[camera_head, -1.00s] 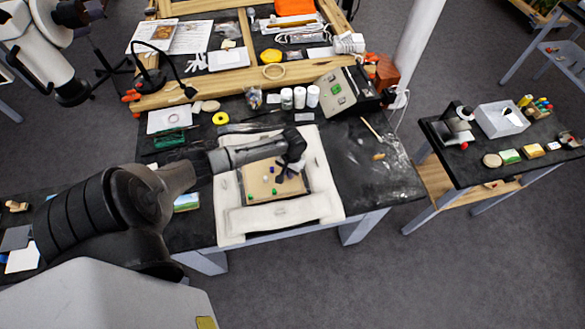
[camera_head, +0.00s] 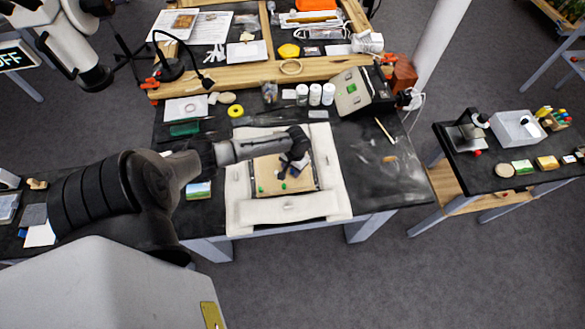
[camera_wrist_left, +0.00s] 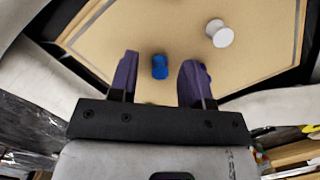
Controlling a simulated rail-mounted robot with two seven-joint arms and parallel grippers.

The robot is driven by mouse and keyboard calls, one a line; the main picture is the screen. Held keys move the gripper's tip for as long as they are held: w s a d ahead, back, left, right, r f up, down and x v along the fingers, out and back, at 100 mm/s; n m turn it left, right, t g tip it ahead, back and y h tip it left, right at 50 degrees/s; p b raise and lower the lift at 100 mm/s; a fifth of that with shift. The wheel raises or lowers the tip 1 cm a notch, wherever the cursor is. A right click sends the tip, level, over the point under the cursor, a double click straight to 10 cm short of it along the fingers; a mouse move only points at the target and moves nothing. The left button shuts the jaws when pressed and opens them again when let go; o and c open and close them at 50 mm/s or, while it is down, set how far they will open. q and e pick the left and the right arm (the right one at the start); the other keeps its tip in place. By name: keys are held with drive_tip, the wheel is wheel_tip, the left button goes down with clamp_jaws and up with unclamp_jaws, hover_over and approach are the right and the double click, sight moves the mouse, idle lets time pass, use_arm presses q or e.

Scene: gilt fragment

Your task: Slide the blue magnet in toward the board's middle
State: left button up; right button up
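The blue magnet (camera_wrist_left: 160,67) is a small blue piece on the tan board (camera_wrist_left: 140,30) in the left wrist view. My left gripper (camera_wrist_left: 160,72) is open, with its two purple fingers apart on either side of the magnet and a gap on both sides. In the head view the left gripper (camera_head: 291,168) is over the right part of the board (camera_head: 268,176), and its arm and fingers hide part of it. I cannot make out the blue magnet there. My right gripper is not in view.
A white magnet (camera_wrist_left: 219,35) is on the board beyond the right finger. Green magnets (camera_head: 283,186) are near the board's front side. A pale padded frame (camera_head: 290,209) surrounds the board. White bottles (camera_head: 315,94) and a grey-green box (camera_head: 352,90) stand behind on the black table.

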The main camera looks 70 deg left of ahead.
use_arm(q)
drive_tip(key=shift+r, duration=0.1)
wheel_tip(320, 180, up, 14)
drive_tip(key=w+a, duration=0.1)
drive_tip(key=shift+w+f+p, duration=0.25)
drive_tip(key=shift+w+p, duration=0.1)
drive_tip(key=shift+w, duration=0.05)
idle(0.9)
